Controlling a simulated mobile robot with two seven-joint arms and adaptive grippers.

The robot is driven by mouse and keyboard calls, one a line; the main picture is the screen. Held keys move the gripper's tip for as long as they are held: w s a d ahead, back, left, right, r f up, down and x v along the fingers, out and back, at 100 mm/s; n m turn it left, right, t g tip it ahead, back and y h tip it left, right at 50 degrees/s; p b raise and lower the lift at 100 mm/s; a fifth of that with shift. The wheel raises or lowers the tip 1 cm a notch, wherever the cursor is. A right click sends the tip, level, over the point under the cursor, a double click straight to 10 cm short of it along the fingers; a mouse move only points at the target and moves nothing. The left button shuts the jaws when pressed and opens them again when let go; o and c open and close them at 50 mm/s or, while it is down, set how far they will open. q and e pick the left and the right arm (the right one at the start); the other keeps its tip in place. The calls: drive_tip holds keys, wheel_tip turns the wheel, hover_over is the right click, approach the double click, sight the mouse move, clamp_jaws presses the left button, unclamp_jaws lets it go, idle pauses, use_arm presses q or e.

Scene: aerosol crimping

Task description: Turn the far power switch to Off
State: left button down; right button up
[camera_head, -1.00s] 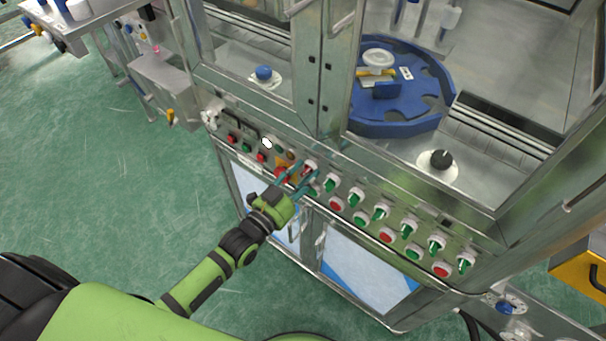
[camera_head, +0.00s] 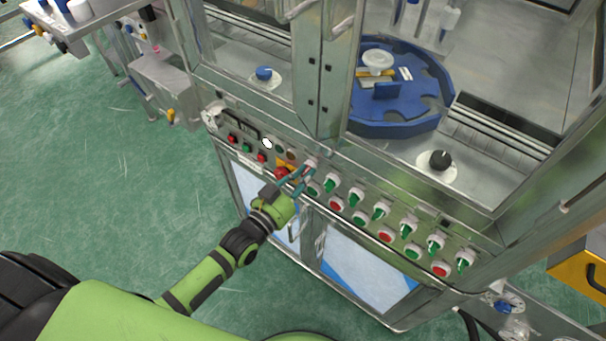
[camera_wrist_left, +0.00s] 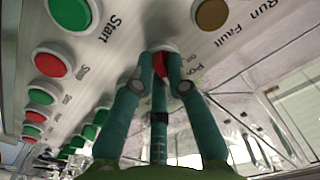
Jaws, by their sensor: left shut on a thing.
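My left gripper (camera_head: 308,172) reaches the sloped control panel (camera_head: 373,199) from the left. Its fingers are shut on a power switch (camera_head: 311,162) with a white round base, at the left end of the row of switches. In the left wrist view the fingertips (camera_wrist_left: 161,66) are at both sides of the switch's red handle (camera_wrist_left: 161,67). The fingers hide much of the handle, and I cannot tell its exact angle. Lettering beside it is partly covered. My right gripper is not in view.
A red emergency button (camera_head: 281,173) on a yellow plate is close to the left of the fingers. Several green-handled switches (camera_head: 330,183) and round buttons run to the right. A brown Fault lamp (camera_wrist_left: 211,14) is near the switch. Glass doors stand above the panel.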

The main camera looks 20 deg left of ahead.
use_arm(q)
drive_tip(key=n+p, duration=0.1)
drive_tip(key=n, duration=0.4)
drive_tip(key=shift+r, duration=0.15)
drive_tip(key=shift+n, duration=2.5)
drive_tip(key=c, duration=1.2)
unclamp_jaws()
drive_tip(key=shift+s, duration=0.1)
drive_tip(key=v, duration=1.2)
